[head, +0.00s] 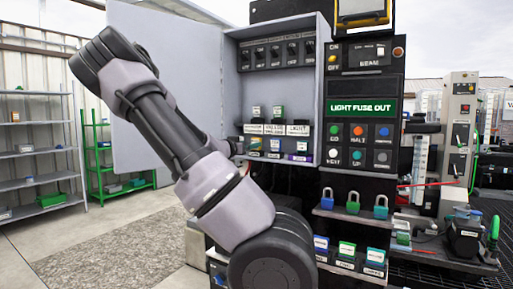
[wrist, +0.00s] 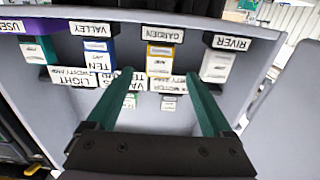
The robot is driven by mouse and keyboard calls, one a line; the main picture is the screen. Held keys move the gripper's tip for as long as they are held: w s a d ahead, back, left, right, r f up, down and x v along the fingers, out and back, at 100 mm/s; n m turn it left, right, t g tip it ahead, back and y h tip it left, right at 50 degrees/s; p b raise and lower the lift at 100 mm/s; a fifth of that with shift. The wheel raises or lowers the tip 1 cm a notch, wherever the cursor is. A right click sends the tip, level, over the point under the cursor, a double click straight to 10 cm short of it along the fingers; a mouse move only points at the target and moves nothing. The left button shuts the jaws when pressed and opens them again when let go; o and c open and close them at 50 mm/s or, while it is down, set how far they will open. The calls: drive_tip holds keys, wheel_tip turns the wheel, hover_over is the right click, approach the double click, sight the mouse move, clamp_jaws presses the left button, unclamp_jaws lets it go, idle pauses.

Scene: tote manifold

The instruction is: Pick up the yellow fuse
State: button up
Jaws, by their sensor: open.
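The yellow fuse (wrist: 149,49) is in the wrist view, a block with a yellow-orange edge and white labels under the GARDEN plate (wrist: 163,34). My gripper (wrist: 158,74) is open, its two green fingers pointing towards the fuse row. The fuse appears between the fingertips in the picture, with nothing held. I cannot tell how far the tips are from it.
A blue-edged fuse (wrist: 99,58) under VALLEY and a white one (wrist: 216,66) under RIVER flank it. In the head view, the open cabinet door (head: 150,60) stands left, the button panel (head: 361,147) right, and padlocks (head: 353,203) on a ledge below.

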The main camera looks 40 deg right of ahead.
drive_tip(key=shift+x, duration=3.3)
drive_tip(key=shift+f, duration=0.2)
drive_tip(key=shift+c, duration=0.3)
clamp_jaws()
wheel_tip(320, 180, up, 18)
drive_tip(key=shift+r, duration=0.15)
drive_tip(key=shift+r, duration=0.55)
